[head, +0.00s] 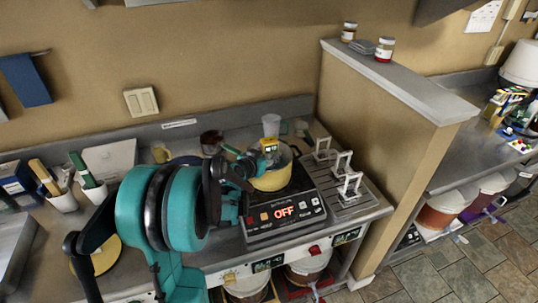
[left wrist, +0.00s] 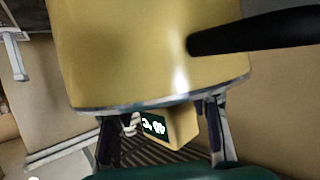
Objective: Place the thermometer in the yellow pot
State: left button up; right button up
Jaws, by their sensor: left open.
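The yellow pot (head: 272,180) sits on the black cooker, whose display reads OFF. In the left wrist view the pot (left wrist: 150,50) fills the upper middle, its black handle reaching right. The thermometer (head: 269,146), a small yellow box with a lit green display, shows at the pot's upper rim. In the left wrist view the thermometer (left wrist: 178,126) lies between the two fingers, partly hidden behind the pot. My left gripper (head: 257,160) is open beside the thermometer, at the pot's left edge. I cannot tell whether the thermometer's lower end is inside the pot. My right gripper is not in view.
The cooker (head: 283,212) stands on the grey counter. Several white metal frames (head: 347,173) stand to its right, before a tan partition (head: 375,110). A clear cup (head: 271,125) and a dark red cup (head: 211,142) are behind. White containers with tools (head: 63,201) stand left.

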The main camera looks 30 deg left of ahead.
pick_arm(q)
jog(key=a+p+v, duration=0.1)
jog(key=p+v, duration=0.1)
jog(key=v, duration=0.9)
jog(key=s+d+m+g+h, duration=0.15)
jog(key=s+d, duration=0.25)
jog(key=d, duration=0.4)
jog(key=s+d+g+h, duration=0.1)
jog(key=s+d+g, duration=0.15)
jog(key=d, duration=0.65)
jog(key=s+d+f+g, duration=0.1)
jog(key=s+d, duration=0.1)
jog(key=s, duration=0.4)
jog(key=s+d+g+y, duration=0.1)
jog(key=s+d, duration=0.1)
jog(key=s, duration=0.3)
jog(key=shift+s+d+f+n+g, duration=0.3)
jog(key=shift+s+d+f+n, duration=0.05)
jog(key=shift+d+f, duration=0.05)
jog(key=shift+f+y, duration=0.1)
jog(key=shift+y, duration=0.15)
jog(key=shift+f+b, duration=2.95)
jog(key=shift+b, duration=0.05)
jog(key=shift+a, duration=0.1)
